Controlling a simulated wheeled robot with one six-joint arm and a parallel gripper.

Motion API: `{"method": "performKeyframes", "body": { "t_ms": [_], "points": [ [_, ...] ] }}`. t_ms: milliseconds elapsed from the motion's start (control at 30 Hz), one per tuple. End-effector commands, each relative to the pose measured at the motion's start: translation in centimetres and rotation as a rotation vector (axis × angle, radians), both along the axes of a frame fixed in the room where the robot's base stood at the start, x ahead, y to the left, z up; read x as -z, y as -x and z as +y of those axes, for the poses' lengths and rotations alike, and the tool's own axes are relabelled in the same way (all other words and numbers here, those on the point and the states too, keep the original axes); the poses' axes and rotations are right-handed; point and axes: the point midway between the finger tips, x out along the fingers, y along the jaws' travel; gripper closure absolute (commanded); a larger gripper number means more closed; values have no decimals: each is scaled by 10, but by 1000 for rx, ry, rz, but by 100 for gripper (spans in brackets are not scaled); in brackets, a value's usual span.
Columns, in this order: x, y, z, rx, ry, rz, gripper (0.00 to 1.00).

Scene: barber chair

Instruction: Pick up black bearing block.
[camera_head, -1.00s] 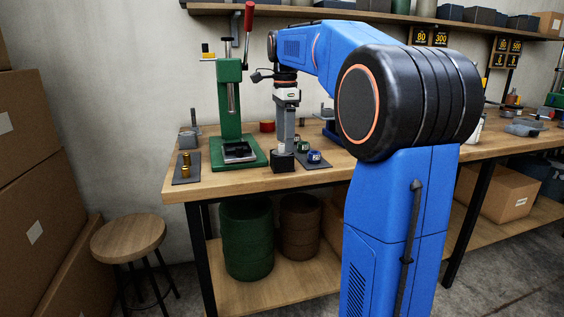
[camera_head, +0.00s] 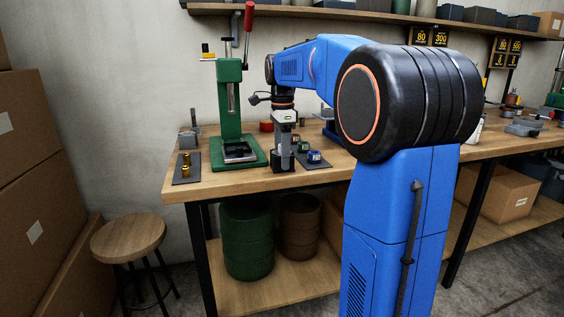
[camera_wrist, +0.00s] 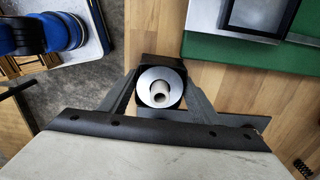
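The black bearing block (camera_wrist: 148,68) stands on the wooden bench with a silver ring and a pale hollow centre on its upper face. In the head view, the block (camera_head: 283,165) is right of the green press, partly hidden by my gripper (camera_head: 284,147). My gripper points down over it. In the wrist view, the fingers of my gripper (camera_wrist: 161,80) flank the block closely on the left and right. They look open around it; I see no clear contact.
The green press (camera_head: 231,120) stands close on the left. A dark mat with small green and blue parts (camera_head: 314,156) lies just right of the block. Gold parts (camera_head: 186,164) sit on another mat at far left. A wooden stool (camera_head: 128,238) stands before the bench.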

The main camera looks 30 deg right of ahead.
Motion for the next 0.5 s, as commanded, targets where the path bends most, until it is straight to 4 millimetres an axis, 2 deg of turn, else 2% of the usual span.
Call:
{"method": "performKeyframes", "body": {
  "t_ms": [33,200,233,500],
  "points": [
    [0,0,0,0,0,0,56],
    [0,0,0,0,0,0,97],
    [-1,0,0,0,1,-2,100],
    [-3,0,0,0,1,-3,100]
  ]
}}
